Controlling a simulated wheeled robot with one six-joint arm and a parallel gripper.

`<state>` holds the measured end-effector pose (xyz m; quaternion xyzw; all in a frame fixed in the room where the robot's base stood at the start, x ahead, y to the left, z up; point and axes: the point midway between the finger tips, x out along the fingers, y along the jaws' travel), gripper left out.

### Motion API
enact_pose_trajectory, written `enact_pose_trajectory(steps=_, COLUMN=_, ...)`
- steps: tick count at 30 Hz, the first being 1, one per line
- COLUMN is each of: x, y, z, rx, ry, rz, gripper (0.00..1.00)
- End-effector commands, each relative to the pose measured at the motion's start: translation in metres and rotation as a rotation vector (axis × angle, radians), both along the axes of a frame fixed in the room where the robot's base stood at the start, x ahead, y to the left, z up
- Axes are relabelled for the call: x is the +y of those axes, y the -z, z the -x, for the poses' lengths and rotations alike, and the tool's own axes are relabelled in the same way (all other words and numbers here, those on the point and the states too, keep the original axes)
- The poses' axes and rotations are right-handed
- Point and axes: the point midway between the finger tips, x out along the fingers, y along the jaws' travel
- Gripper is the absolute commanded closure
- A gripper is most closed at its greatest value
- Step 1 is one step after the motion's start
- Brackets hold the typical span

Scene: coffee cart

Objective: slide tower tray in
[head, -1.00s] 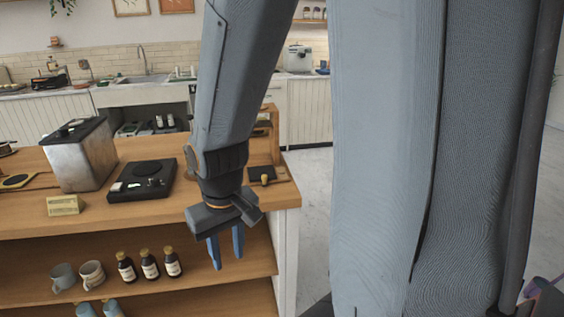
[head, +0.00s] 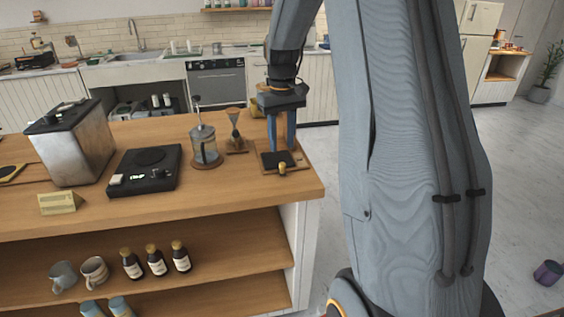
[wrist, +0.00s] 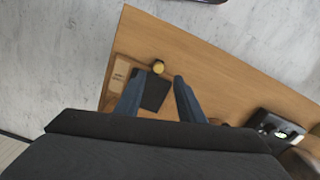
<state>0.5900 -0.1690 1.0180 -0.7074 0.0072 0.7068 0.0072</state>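A small wooden tray with a black pad (head: 277,159) and a yellow knob (head: 282,168) at its front lies near the right end of the wooden counter. I take it to be the tower tray; the tower behind it is mostly hidden by my gripper. My gripper (head: 281,149) points down above the tray, fingers apart. In the wrist view the black pad (wrist: 155,92) and the yellow knob (wrist: 158,66) show between the open fingers of my gripper (wrist: 158,77). I cannot tell whether the fingers touch the tray.
A French press (head: 205,147) and a dripper stand (head: 236,136) stand left of the tray. A black scale (head: 145,171), a metal box (head: 75,150) and a small sign (head: 59,202) are further left. Mugs and bottles sit on the shelf below.

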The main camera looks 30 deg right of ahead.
Motion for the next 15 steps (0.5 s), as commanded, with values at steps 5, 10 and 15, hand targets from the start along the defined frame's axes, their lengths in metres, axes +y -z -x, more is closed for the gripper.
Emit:
enact_pose_trajectory(steps=5, x=-0.004, y=0.014, z=-0.002, rx=0.006, ry=-0.001, rz=-0.002, gripper=0.65)
enact_pose_trajectory(steps=10, x=-0.003, y=0.041, z=-0.002, rx=0.005, ry=-0.002, rz=-0.002, gripper=0.65)
enact_pose_trajectory(steps=15, x=-0.003, y=0.063, z=-0.002, rx=0.004, ry=-0.002, rz=-0.001, gripper=0.65)
